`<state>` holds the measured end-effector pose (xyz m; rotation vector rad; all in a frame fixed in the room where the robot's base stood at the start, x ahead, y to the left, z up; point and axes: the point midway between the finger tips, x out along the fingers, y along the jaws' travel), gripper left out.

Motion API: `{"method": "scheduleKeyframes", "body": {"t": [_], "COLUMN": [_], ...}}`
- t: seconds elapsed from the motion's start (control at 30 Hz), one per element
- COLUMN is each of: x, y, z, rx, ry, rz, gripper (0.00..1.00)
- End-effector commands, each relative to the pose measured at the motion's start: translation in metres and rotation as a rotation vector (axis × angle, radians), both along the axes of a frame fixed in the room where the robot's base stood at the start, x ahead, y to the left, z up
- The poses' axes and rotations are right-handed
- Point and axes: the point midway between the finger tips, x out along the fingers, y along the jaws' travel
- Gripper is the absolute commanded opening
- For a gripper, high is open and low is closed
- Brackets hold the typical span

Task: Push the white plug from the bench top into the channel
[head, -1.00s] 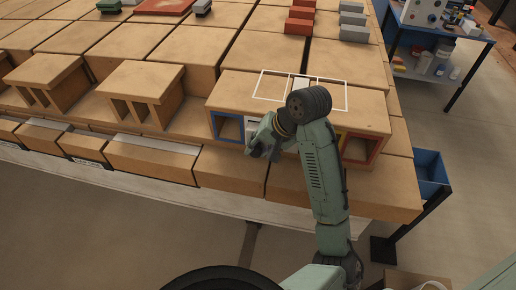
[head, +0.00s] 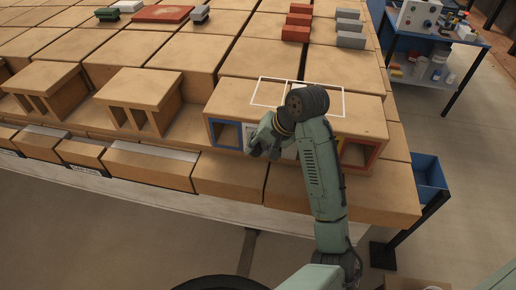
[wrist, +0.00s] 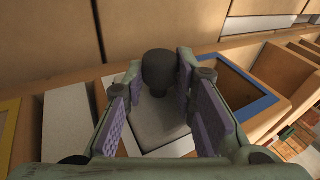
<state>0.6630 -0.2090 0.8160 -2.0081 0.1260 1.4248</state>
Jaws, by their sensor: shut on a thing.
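My gripper (head: 258,147) is at the front face of the hollow brick (head: 225,98), just right of its blue-rimmed opening (head: 228,134). In the wrist view its purple-padded fingers (wrist: 165,108) stand either side of a dark knob (wrist: 160,70) above a pale plate, which I take as the white plug (wrist: 158,128). The gripper is shut on the plug. A pale strip (head: 250,131) shows beside the gripper in the head view; the fingers and wrist hide the rest. How deep the plug sits in its channel I cannot tell.
A red-rimmed opening (head: 358,152) lies to the right, partly behind my arm. A yellow rim (wrist: 8,122) and a pale panel (wrist: 68,120) show left in the wrist view. White outlines mark the brick's top. Other bricks (head: 143,95) stand left.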

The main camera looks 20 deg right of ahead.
Motion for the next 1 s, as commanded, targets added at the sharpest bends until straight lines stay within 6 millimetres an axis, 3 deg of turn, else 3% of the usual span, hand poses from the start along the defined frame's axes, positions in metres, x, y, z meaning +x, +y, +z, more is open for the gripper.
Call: {"method": "scheduleKeyframes", "body": {"t": [0.57,0.6,0.9,1.0], "x": [0.012,0.012,0.011,0.011], "y": [-0.008,-0.008,-0.008,-0.008], "z": [0.0,0.0,0.0,0.0], "rx": [0.0,0.0,0.0,0.0], "ry": [0.0,-0.001,0.0,0.0], "rz": [0.0,0.0,0.0,0.0], "gripper": [0.0,0.28,0.48,0.48]}}
